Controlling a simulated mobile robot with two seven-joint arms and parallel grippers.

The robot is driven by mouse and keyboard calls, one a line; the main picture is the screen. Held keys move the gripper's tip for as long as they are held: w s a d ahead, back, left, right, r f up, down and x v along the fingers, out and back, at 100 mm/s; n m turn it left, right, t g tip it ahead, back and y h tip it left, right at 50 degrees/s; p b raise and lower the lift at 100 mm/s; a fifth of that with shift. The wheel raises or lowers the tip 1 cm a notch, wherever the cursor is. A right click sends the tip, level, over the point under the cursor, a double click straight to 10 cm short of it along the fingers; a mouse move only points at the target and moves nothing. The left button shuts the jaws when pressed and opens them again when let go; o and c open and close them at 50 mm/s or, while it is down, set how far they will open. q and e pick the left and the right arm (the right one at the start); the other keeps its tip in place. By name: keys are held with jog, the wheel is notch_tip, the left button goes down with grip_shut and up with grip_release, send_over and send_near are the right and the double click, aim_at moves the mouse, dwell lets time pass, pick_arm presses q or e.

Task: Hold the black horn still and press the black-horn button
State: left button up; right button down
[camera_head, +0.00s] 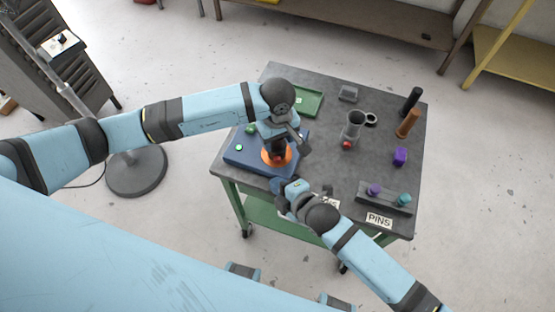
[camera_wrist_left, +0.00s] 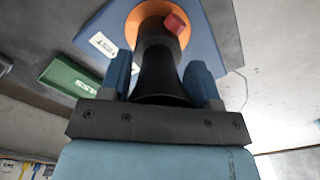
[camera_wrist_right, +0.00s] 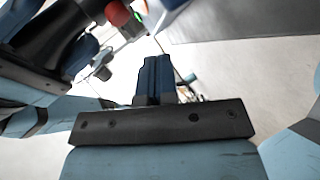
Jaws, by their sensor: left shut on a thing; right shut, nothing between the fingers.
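The black horn (camera_wrist_left: 160,75) stands on an orange disc (camera_head: 272,160) on the blue test board (camera_head: 240,158). My left gripper (camera_wrist_left: 159,72) is shut on the horn, one finger on each side. A red button (camera_wrist_left: 176,23) sticks out from the horn's side near the orange disc. My right gripper (camera_wrist_right: 156,62) is shut and empty. In the head view the right gripper (camera_head: 277,184) is at the board's near right edge, below the horn. In the right wrist view the red button (camera_wrist_right: 117,12) is at upper left, apart from the fingertips, with a green glow beside it.
A green tray (camera_head: 310,103) lies behind the board. A grey horn (camera_head: 352,127) with a red button stands mid-table. Black and brown cylinders (camera_head: 408,122), a purple block (camera_head: 400,156) and a pin rack (camera_head: 385,198) are on the right. The table between board and rack is mostly clear.

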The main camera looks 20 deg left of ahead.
jog(key=shift+s+d, duration=0.2)
jog(key=shift+s, duration=0.3)
jog(key=shift+s+d, duration=0.2)
jog(key=shift+s, duration=0.3)
pick_arm(q)
jog(key=o, duration=1.1)
